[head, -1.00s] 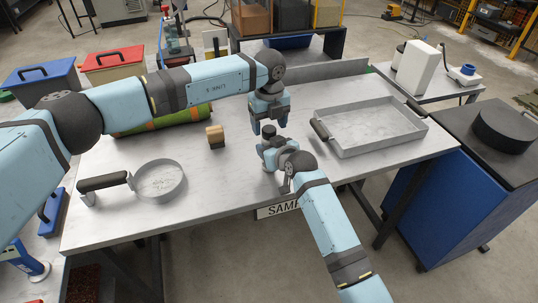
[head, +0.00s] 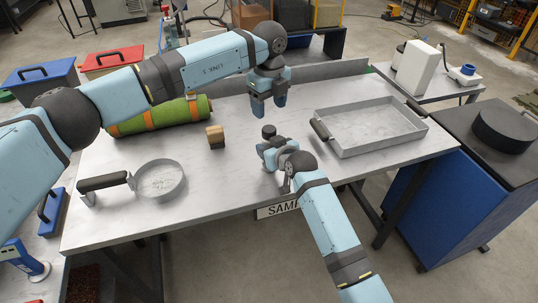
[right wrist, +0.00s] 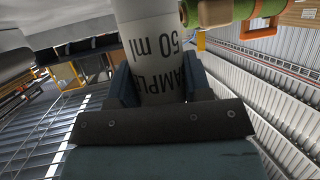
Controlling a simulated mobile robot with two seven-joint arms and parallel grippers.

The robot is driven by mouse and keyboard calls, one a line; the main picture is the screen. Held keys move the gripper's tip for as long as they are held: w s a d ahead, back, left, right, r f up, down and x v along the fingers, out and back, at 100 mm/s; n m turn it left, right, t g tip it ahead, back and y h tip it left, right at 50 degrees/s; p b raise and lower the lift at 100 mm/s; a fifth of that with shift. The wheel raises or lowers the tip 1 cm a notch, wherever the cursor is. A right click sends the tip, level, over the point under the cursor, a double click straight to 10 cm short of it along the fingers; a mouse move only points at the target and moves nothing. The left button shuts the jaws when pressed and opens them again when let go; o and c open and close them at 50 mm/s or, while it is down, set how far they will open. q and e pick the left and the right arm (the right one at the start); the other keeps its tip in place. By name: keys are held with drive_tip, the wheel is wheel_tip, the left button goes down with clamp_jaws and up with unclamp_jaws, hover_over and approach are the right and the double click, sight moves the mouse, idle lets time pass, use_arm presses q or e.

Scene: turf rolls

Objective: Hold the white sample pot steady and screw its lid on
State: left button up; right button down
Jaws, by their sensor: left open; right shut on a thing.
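The white sample pot (right wrist: 155,50) fills the top middle of the right wrist view, with black "SAMPLE" and "50 ml" print on its side. My right gripper (head: 268,148) is shut on it, a jaw on each side. In the head view the pot's body is mostly hidden by that gripper. A dark round lid (head: 268,131) shows at the top of the pot; how tightly it sits I cannot tell. My left gripper (head: 268,112) is open and empty, fingers pointing down, above and apart from the lid.
A grey tray (head: 333,152) stands on the right of the metal table (head: 225,200). The front middle is clear.

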sight(269, 128)
use_arm(q)
drive_tip(key=shift+f, duration=0.15)
wheel_tip(269, 128, down, 8)
drive_tip(key=shift+r, duration=0.1)
idle(0.5)
drive_tip(key=c, duration=0.9)
drive_tip(key=shift+m, duration=1.7)
drive_tip(key=shift+c, duration=0.3)
drive_tip(key=o, duration=1)
